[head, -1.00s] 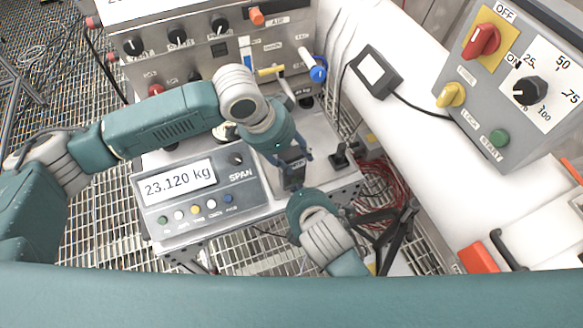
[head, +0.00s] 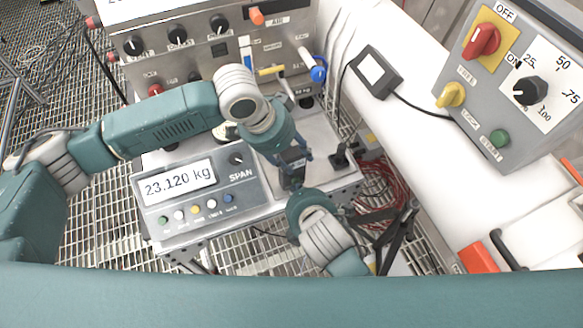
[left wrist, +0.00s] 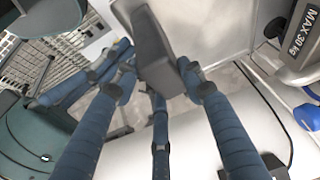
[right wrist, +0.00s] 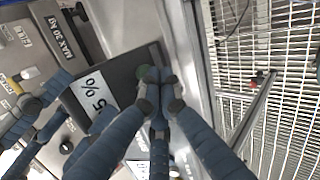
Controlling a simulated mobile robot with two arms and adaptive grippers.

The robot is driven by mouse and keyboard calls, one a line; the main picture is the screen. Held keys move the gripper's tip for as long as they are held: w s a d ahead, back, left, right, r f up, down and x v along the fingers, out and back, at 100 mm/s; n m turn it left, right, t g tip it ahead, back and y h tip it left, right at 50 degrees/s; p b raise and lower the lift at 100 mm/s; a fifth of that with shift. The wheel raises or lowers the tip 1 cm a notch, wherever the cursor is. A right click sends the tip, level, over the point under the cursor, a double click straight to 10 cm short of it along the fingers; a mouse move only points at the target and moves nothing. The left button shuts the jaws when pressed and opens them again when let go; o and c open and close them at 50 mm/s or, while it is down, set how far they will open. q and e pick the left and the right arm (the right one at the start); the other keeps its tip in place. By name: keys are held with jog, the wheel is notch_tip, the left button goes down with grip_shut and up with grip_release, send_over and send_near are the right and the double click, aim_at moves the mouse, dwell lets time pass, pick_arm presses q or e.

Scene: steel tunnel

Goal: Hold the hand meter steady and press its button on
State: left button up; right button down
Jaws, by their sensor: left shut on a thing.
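The hand meter (head: 291,170) is a small dark grey box, held between my two hands in the head view. My left gripper (head: 295,158) is shut on it from above. In the left wrist view, the fingers hold the meter's dark body (left wrist: 155,48). The right wrist view shows the meter's face (right wrist: 120,75), with a display whose visible part reads "5 %" and a green button (right wrist: 148,73) near its end. My right gripper (right wrist: 160,83) is shut and empty, its fingertips close together right by the button. I cannot tell whether they touch it.
A bench scale (head: 155,212) reading 23.120 kg stands left of the meter. A steel panel with knobs (head: 210,60) is behind. A switch box (head: 470,75) and a white pipe (head: 400,140) lie to the right. Grating floor (head: 260,255) shows below.

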pick_arm(q)
jog(key=shift+f, duration=0.1)
pick_arm(e)
jog(key=shift+s, duration=0.1)
jog(key=shift+s+d, duration=0.45)
jog(key=shift+s, duration=0.45)
jog(key=shift+s+d, duration=0.45)
jog(key=shift+s, duration=0.4)
jog(key=shift+s+d, duration=0.45)
jog(key=shift+s, duration=0.45)
pick_arm(q)
jog(key=o, duration=1.3)
jog(key=shift+o, duration=0.2)
